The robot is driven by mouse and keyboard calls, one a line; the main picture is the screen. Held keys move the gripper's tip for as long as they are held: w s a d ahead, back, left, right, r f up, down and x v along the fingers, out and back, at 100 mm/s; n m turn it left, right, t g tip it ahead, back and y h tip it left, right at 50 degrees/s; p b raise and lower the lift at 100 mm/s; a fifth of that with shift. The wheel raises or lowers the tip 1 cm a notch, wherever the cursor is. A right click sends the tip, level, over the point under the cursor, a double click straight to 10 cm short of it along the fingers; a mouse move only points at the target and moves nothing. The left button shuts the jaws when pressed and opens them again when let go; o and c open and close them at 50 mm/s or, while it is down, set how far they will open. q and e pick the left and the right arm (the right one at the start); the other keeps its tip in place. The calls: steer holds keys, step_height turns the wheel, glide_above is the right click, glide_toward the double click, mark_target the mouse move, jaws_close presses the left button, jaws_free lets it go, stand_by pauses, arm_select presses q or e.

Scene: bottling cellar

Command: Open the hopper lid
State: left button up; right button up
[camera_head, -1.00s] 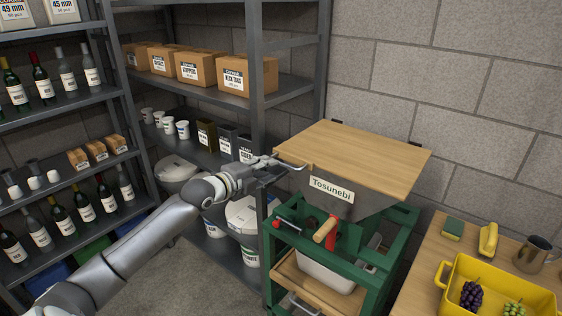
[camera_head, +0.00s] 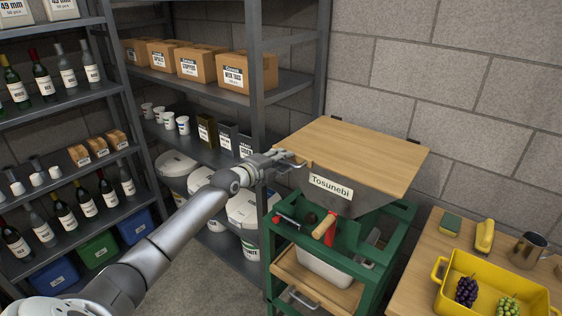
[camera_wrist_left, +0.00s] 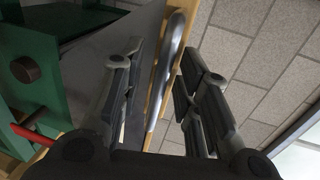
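The hopper lid (camera_head: 362,154) is a flat light-wood board lying shut on the grey hopper (camera_head: 352,202), which bears a "Tosunebi" label. A curved metal handle (camera_wrist_left: 171,64) runs along the lid's edge, seen close up in the left wrist view. My left gripper (camera_head: 288,158) is at the lid's left front edge. In the left wrist view its two dark fingers stand apart, one on each side of the handle, with gaps visible. The left gripper (camera_wrist_left: 163,72) is open around the handle. My right gripper is not in view.
A green frame (camera_head: 386,232) carries the hopper, with a wooden-handled crank (camera_head: 324,227) at its front. Metal shelves (camera_head: 210,87) with boxes, cups and bottles stand at the left. A wooden table at the right holds a yellow crate (camera_head: 500,262). A block wall stands behind.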

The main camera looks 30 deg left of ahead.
arm_select(q)
jaws_close()
